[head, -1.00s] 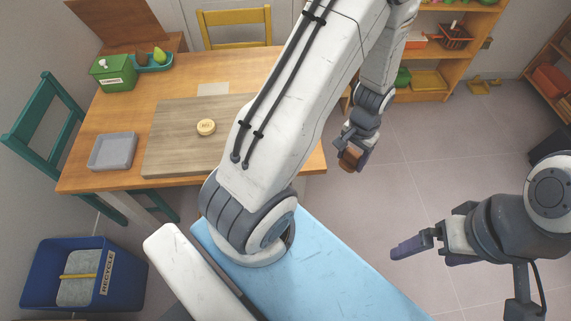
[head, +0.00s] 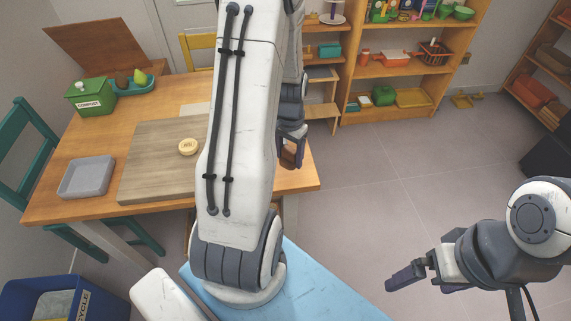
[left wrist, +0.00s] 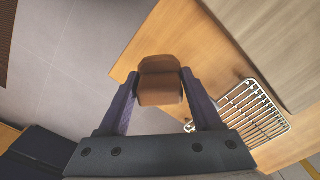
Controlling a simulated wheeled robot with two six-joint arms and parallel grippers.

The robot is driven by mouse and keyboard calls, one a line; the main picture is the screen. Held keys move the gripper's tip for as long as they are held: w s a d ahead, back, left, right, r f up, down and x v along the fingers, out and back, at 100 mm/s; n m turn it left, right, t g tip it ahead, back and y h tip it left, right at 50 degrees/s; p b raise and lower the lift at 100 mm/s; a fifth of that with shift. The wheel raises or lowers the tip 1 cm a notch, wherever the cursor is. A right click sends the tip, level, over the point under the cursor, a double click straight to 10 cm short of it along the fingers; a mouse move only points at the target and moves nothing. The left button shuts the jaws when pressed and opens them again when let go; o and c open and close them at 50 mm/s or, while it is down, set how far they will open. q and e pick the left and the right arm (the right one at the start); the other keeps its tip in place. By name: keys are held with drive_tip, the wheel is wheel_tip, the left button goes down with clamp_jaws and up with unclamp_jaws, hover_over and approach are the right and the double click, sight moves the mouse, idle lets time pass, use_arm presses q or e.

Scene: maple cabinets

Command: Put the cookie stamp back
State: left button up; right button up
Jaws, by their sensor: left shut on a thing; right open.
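The cookie stamp (head: 288,156), a brown wooden block, is held in my left gripper (head: 291,150) near the right end of the table, partly hidden by my arm. In the left wrist view the stamp (left wrist: 160,82) sits between the two fingers of my left gripper (left wrist: 160,92), with the table's corner behind it. A round pale cookie (head: 188,147) with a mark on top lies on the wooden board (head: 150,175). My right gripper (head: 416,283) is open and empty over the floor at the lower right.
On the table (head: 60,205) are a grey tray (head: 86,177), a green compost box (head: 92,97) and a teal dish (head: 135,88). A wire rack (left wrist: 255,112) lies beside the board. A shelf (head: 405,70) stands behind.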

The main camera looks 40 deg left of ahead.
sight(286, 172)
use_arm(q)
drive_tip(key=shift+s+a+f, duration=0.15)
drive_tip(key=shift+a+f, duration=0.35)
drive_tip(key=shift+a, duration=0.1)
drive_tip(key=shift+f, duration=1.95)
drive_tip(key=shift+f, duration=0.1)
drive_tip(key=o, duration=1.1)
drive_tip(key=shift+c, duration=0.2)
